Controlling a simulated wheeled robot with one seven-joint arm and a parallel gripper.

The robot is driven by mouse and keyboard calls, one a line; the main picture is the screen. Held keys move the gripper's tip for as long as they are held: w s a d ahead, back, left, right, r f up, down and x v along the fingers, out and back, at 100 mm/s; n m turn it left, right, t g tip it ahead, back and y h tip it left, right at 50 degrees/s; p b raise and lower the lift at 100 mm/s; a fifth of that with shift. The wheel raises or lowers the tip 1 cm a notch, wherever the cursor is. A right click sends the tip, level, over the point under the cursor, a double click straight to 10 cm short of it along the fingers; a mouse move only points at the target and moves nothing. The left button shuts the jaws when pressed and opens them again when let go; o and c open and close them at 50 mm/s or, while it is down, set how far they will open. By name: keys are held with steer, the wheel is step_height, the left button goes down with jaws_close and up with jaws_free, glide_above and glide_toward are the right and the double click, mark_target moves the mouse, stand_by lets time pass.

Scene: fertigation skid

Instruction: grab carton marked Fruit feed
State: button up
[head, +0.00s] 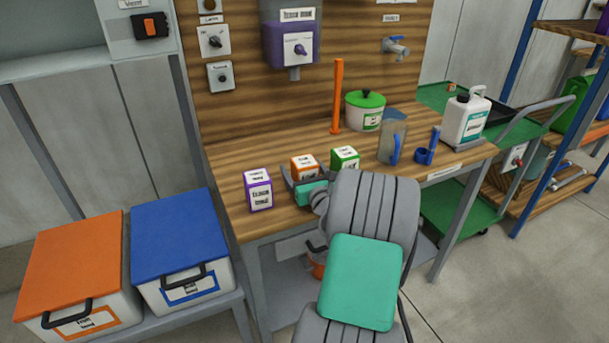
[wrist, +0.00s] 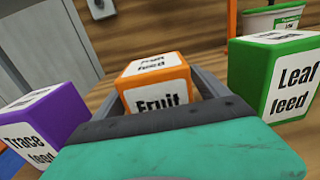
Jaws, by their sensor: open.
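The orange carton (head: 303,164) stands on the wooden bench between a purple and a green carton. In the wrist view the orange carton (wrist: 155,85) reads "Fruit feed" and stands upright. My gripper (head: 304,184) is at the near side of this carton, low over the bench. Its jaws are open, with a grey finger on each side of the carton in the wrist view. The palm hides the carton's lower front. I cannot tell whether the fingers touch it.
A purple "Trace feed" carton (wrist: 38,130) stands to the left and a green "Leaf feed" carton (wrist: 277,78) close on the right. Behind are an orange upright bar (head: 337,95), a green-lidded tub (head: 365,112) and a clear jug (head: 392,138).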

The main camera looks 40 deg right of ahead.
steer(key=shift+w+d, duration=0.2)
steer(key=shift+w, duration=0.25)
steer(key=shift+c, duration=0.6)
steer(key=shift+r, duration=0.1)
jaws_close()
